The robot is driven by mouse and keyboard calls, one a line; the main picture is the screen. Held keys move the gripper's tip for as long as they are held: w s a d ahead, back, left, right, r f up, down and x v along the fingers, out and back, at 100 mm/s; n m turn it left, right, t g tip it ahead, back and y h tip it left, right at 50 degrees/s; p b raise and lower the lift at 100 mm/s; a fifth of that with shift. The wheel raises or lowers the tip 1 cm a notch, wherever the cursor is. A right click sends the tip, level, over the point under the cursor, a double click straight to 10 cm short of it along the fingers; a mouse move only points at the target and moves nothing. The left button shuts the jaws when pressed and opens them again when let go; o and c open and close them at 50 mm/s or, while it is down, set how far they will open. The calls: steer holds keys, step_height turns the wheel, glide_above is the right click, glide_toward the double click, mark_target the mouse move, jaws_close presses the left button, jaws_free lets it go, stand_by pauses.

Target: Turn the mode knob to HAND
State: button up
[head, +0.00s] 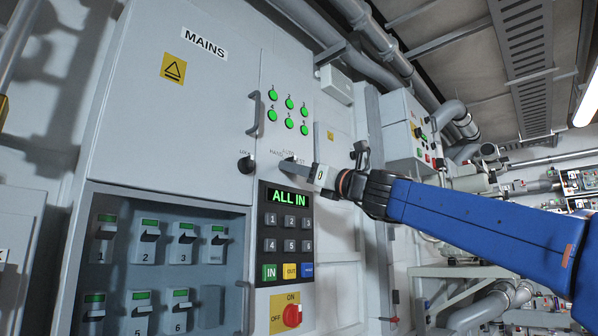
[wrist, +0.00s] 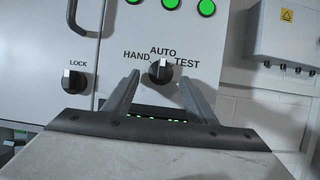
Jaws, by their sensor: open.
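The mode knob (wrist: 160,72) is a black round knob on the grey cabinet door, with HAND to its left, AUTO above and TEST to its right. Its white mark points up, toward AUTO. In the wrist view my gripper (wrist: 158,80) is open, with one finger on each side of the knob. I cannot tell whether the fingers touch it. In the head view my gripper (head: 293,163) reaches the panel from the right and largely hides the knob and part of its lettering.
The LOCK knob (wrist: 74,80) is to the left, also in the head view (head: 246,165). Green lamps (head: 289,103) are above. A keypad (head: 289,222) with an ALL IN display and a red ON knob (head: 292,315) are below. A door handle (head: 254,114) sticks out nearby.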

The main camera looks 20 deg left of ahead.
steer(key=c, duration=1)
steer(key=shift+c, duration=0.2)
steer(key=shift+w+n, duration=0.15)
steer(key=shift+n, duration=0.15)
steer(key=n+g, duration=0.2)
steer(key=n, duration=0.2)
steer(key=w+n+g, duration=0.1)
steer(key=n+g, duration=0.1)
steer(key=n, duration=0.2)
steer(key=n+g, duration=0.2)
steer(key=n, duration=0.3)
steer(key=shift+w+d+r+g, duration=0.15)
steer(key=shift+d+r+g, duration=0.1)
steer(key=shift+r+g, duration=0.05)
steer(key=shift+n, duration=0.3)
steer(key=o, duration=1)
